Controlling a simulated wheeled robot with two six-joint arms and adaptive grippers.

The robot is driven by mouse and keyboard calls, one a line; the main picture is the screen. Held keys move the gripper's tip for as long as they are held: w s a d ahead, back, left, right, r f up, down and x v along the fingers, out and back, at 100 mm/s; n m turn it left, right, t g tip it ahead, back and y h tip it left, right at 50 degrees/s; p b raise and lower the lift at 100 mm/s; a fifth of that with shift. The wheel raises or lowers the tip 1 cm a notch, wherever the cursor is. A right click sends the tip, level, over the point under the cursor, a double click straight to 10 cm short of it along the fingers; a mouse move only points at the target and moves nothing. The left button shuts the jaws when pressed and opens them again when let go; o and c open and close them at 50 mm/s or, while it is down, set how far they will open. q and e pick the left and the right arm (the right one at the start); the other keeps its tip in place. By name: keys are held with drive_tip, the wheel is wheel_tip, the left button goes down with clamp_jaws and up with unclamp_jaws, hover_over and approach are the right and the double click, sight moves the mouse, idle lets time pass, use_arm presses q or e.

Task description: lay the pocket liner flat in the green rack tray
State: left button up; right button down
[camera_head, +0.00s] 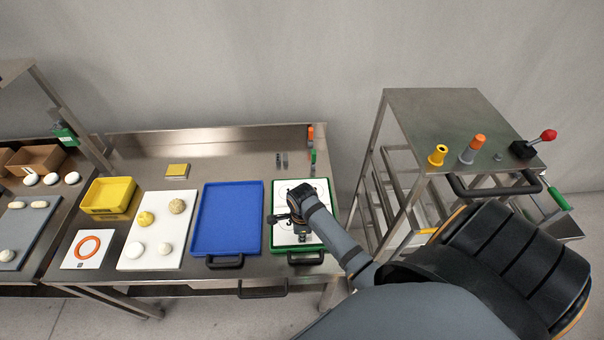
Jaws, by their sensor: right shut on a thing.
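The green rack tray (329,240) lies on the steel table at the right end, with a black handle on its front edge. The white pocket liner (285,192), with dark marks on it, shows inside the tray's green rim. It looks roughly level, but I cannot tell whether it touches the tray floor everywhere. My right gripper (291,226) is over the middle of the liner, shut on it, and my arm hides part of the liner and tray. My left gripper is out of view.
A blue tray (227,215) lies just left of the green one. Further left are a white board (133,240) with dough balls and a yellow bin (108,196).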

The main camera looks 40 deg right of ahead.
drive_tip(key=shift+f+b, duration=0.35)
drive_tip(key=shift+f, duration=0.85)
idle(0.3)
drive_tip(key=c, duration=1.4)
unclamp_jaws()
wheel_tip(320, 180, up, 12)
drive_tip(key=shift+s+a, duration=0.1)
